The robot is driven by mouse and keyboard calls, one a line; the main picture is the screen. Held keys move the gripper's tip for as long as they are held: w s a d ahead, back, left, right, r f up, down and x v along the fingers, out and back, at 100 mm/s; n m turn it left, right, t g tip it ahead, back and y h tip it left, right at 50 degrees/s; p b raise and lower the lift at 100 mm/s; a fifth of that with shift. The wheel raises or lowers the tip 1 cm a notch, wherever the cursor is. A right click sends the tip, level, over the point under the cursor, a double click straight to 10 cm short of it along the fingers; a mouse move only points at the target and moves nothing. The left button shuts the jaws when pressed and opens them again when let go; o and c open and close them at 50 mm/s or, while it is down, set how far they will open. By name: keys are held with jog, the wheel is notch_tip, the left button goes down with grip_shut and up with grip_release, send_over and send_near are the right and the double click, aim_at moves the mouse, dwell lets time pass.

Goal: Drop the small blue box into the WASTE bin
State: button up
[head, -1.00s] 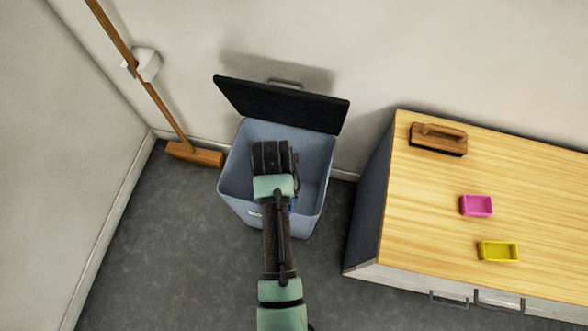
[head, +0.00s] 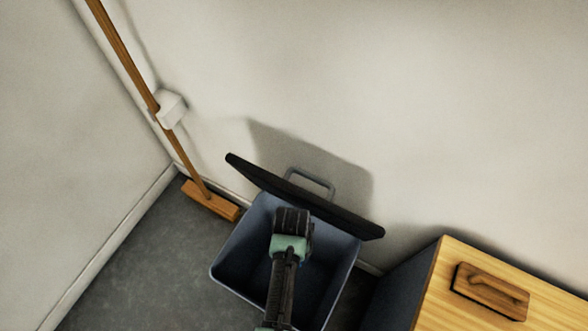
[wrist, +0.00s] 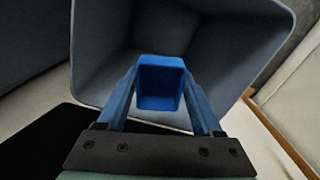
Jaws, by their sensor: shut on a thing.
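The small blue box (wrist: 160,84) is between the fingers of my gripper (wrist: 160,100) in the wrist view. The gripper is shut on it, one finger on each side. The box is over the open mouth of the grey-blue bin (wrist: 225,45), whose inside walls show around it. In the head view my arm reaches over the bin (head: 234,262), and my wrist hides the box and the fingertips. The bin's black lid (head: 300,196) stands open at the back. I see no readable label on the bin now.
A broom (head: 210,199) leans in the corner left of the bin, beside a white wall holder (head: 172,108). A wooden-topped cabinet (head: 440,290) stands to the right with a brush (head: 490,290) on it. Walls are close behind and to the left.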

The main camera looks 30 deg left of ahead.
notch_tip(320, 180, down, 6)
jog(key=b, duration=0.5)
jog(key=shift+s+r, duration=0.1)
jog(key=shift+r, duration=0.15)
jog(key=o, duration=1.3)
jog(key=shift+o, duration=0.2)
notch_tip(320, 180, up, 13)
jog(key=p, duration=0.4)
